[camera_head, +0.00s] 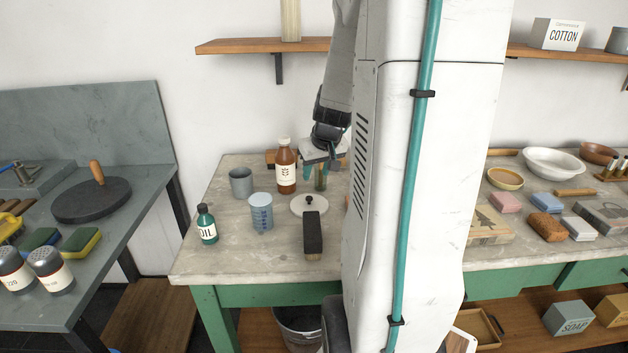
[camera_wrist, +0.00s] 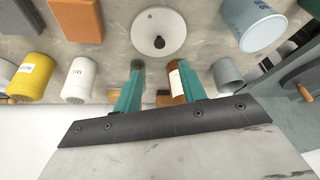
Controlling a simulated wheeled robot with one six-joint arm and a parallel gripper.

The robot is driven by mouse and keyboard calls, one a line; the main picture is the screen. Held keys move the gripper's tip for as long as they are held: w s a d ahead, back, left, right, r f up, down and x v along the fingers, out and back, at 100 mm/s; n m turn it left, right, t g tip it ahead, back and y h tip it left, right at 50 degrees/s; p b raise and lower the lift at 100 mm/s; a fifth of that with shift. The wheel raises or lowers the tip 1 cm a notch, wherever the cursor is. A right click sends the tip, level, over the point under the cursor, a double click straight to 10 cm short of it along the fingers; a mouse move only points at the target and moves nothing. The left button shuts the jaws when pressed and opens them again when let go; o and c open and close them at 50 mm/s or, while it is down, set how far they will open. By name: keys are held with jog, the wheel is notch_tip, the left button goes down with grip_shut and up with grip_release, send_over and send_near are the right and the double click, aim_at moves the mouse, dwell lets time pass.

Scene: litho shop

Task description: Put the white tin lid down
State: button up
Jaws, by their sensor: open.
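The white tin lid (camera_head: 309,206) is a round white disc with a black knob. It lies knob up on the pale stone worktop, and in the wrist view (camera_wrist: 146,40) it sits at top centre. My gripper (camera_head: 315,172) is just behind the lid, pointing down. Its two teal fingers (camera_wrist: 158,66) are apart with nothing held between them. The lid lies beyond the fingertips in the wrist view, clear of them. My arm column hides part of the worktop to the right.
A brown bottle (camera_head: 286,168) stands close to my gripper. A grey cup (camera_head: 241,183), a blue measuring cup (camera_head: 261,214) and a green oil bottle (camera_head: 207,224) stand to the left. A dark block (camera_head: 312,233) lies in front of the lid.

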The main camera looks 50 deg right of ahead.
jog(key=s+a+r+n+y, duration=0.1)
jog(key=a+r, duration=0.2)
jog(key=a, duration=0.6)
jog(key=a+r+n+y, duration=0.15)
jog(key=a+r, duration=0.25)
jog(key=a, duration=0.6)
jog(key=s+a+r+n+g, duration=0.2)
jog(key=s+a+n, duration=0.1)
jog(key=s+a, duration=1)
jog(key=shift+s+a+r+g, duration=0.2)
jog(key=shift+s+a+g, duration=0.15)
jog(key=shift+s, duration=0.3)
jog(key=shift+h, duration=0.25)
jog(key=shift+c, duration=0.5)
